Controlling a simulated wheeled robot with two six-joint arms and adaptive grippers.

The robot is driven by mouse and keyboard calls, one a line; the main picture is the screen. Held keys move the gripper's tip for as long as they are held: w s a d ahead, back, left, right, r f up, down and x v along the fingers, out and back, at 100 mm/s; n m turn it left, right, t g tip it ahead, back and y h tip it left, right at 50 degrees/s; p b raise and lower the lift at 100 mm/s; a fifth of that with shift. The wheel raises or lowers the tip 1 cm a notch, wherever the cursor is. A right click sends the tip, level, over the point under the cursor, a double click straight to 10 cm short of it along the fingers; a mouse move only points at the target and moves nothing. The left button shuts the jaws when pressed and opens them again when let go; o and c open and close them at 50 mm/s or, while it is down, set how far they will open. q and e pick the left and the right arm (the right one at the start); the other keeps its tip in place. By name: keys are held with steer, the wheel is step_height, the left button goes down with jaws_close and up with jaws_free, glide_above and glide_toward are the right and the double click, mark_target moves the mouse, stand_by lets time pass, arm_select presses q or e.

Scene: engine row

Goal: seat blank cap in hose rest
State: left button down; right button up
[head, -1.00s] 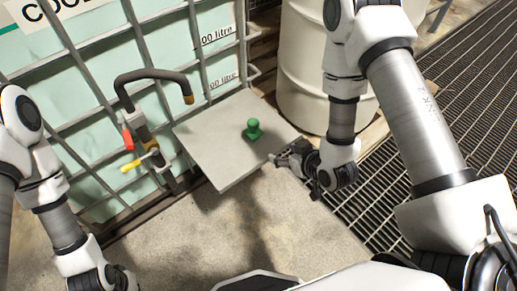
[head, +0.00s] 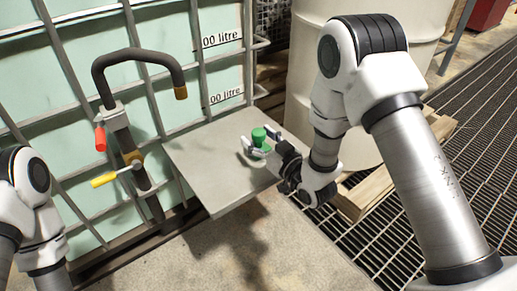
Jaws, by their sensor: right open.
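The green blank cap (head: 259,136) stands upright on a grey shelf plate (head: 205,165) in front of the caged tank. My right gripper (head: 258,148) is open at the cap, its fingers reaching in from the right, one on each side as far as I can see. The lower part of the cap is partly hidden by the fingers. The hose rest is probably the upright bracket (head: 128,150) on the cage, with a dark curved hose (head: 140,55), a red handle and a yellow lever. My left gripper is out of view; only its arm shows at the left.
The caged tank (head: 75,90) stands behind the shelf plate. A cream drum (head: 365,135) stands on a wooden pallet (head: 355,200) behind my right arm. Floor grating (head: 490,150) lies at the right. Bare concrete (head: 250,250) is in front of the plate.

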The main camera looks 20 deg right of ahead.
steer(key=shift+w, duration=0.1)
jaws_close()
steer(key=shift+r, duration=0.15)
